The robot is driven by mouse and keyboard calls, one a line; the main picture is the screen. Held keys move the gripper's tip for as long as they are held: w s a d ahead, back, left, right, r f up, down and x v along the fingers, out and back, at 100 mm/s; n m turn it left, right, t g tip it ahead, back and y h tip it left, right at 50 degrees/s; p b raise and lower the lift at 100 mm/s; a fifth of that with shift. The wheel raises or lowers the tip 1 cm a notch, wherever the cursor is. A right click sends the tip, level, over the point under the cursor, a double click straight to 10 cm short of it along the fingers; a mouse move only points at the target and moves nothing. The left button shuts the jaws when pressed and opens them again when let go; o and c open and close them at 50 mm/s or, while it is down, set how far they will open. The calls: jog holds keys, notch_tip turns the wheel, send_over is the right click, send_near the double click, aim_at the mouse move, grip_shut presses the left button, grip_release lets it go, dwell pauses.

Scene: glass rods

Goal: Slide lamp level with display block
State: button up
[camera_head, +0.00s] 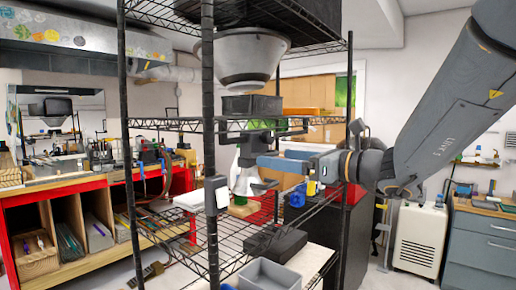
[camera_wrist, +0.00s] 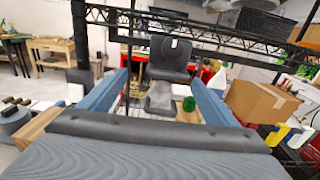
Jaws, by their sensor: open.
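A lamp-like fixture hangs under the middle wire shelf, with a dark upper housing (camera_head: 262,136) and a pale cone (camera_head: 246,178) below. In the wrist view its dark housing (camera_wrist: 170,55) and grey cone (camera_wrist: 160,97) appear ahead, between the blue fingers.
A black rack post (camera_head: 209,130) stands left of the fixture. A large grey cone-shaped vessel (camera_head: 240,60) sits above. A black box (camera_head: 272,243) and grey tray (camera_head: 269,274) lie on the lower shelf. A cardboard box (camera_wrist: 262,101) is right in the wrist view.

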aim_at(261, 144)
jog(key=shift+w+r, duration=0.15)
jog(key=shift+w, duration=0.9)
jog(key=p+x, duration=0.2)
jog(key=x, duration=0.5)
jog(key=shift+a+p, duration=0.25)
jog(key=shift+p, duration=0.05)
jog(key=shift+d, duration=0.1)
